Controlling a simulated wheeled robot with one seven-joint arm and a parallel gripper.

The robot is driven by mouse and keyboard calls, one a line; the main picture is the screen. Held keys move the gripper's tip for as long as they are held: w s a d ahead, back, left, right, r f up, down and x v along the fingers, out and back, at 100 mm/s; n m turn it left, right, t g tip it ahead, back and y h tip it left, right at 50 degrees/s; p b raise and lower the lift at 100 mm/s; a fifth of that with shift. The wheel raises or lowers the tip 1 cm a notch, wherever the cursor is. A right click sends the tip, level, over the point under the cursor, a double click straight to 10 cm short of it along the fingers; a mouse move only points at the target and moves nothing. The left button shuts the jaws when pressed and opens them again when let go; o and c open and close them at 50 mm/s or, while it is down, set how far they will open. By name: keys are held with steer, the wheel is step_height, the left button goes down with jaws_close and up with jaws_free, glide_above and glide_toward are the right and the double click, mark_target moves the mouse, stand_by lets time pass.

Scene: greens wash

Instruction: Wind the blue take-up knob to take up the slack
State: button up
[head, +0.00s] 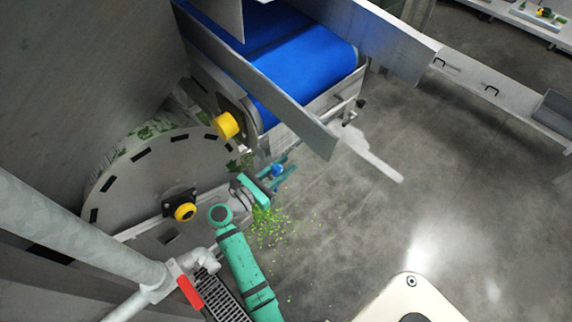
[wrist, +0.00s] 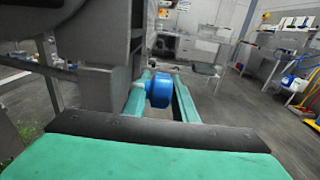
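The blue take-up knob (wrist: 159,91) is in the middle of the wrist view, between the two long green fingers of my gripper (wrist: 160,95).
A yellow knob (head: 228,125) sticks out at the conveyor's side. A large grey disc (head: 150,180) with a yellow hub (head: 185,211) stands left. Green scraps (head: 268,228) lie on the floor below my gripper. A red-handled pipe (head: 188,290) is near my arm. Floor to the right is open.

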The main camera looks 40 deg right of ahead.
steer(key=shift+d, duration=0.45)
jaws_close()
steer(key=shift+y, duration=0.3)
steer(key=shift+a+f+y, duration=0.3)
steer(key=shift+f+y, duration=0.1)
steer(key=shift+y, duration=1)
steer(key=shift+a+f+y, duration=0.25)
steer(key=shift+f+y, duration=0.1)
steer(key=shift+y, duration=1.05)
steer(key=shift+a+f+y, duration=0.3)
steer(key=shift+f+y, duration=0.1)
steer(key=shift+y, duration=1)
steer(key=shift+g, duration=0.3)
